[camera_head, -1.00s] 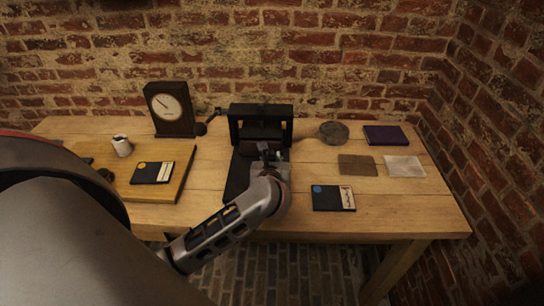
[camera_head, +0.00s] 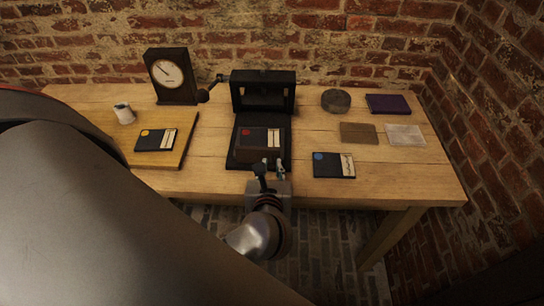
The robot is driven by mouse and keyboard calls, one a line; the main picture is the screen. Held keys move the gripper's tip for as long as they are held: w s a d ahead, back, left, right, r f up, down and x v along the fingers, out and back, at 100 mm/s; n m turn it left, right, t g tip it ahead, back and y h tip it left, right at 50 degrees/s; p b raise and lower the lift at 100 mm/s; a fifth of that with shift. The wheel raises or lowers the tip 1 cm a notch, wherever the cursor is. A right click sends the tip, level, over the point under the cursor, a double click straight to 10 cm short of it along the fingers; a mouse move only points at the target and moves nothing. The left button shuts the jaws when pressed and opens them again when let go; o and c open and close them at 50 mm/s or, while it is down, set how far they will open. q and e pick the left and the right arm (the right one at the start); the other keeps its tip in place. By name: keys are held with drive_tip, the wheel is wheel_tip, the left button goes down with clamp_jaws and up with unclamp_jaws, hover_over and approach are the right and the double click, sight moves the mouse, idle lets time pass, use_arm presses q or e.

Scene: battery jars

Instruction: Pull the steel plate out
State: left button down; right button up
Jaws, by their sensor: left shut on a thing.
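The steel plate (camera_head: 243,154) looks dark and flat. It lies on the black base in front of the black press frame (camera_head: 263,77), with a red-dotted black and cream card (camera_head: 257,136) on top. My left gripper (camera_head: 268,165) is at the plate's near edge, shut on it, and its fingers hide part of that edge. The press opening behind the plate shows clear. My right gripper is not in view.
A clock (camera_head: 169,72) stands left of the press. A wooden board (camera_head: 184,148) holds a white cup (camera_head: 124,114) and a yellow-dotted card (camera_head: 156,140). A blue-dotted card (camera_head: 333,165) lies right of the base, near small plates, a round dark disc (camera_head: 336,100) and a purple book (camera_head: 388,104).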

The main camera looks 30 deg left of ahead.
use_arm(q)
drive_tip(key=shift+s+d+f, duration=0.1)
drive_tip(key=shift+d, duration=0.05)
drive_tip(key=c, duration=1.9)
unclamp_jaws()
drive_tip(key=shift+s, duration=0.1)
drive_tip(key=v, duration=1.2)
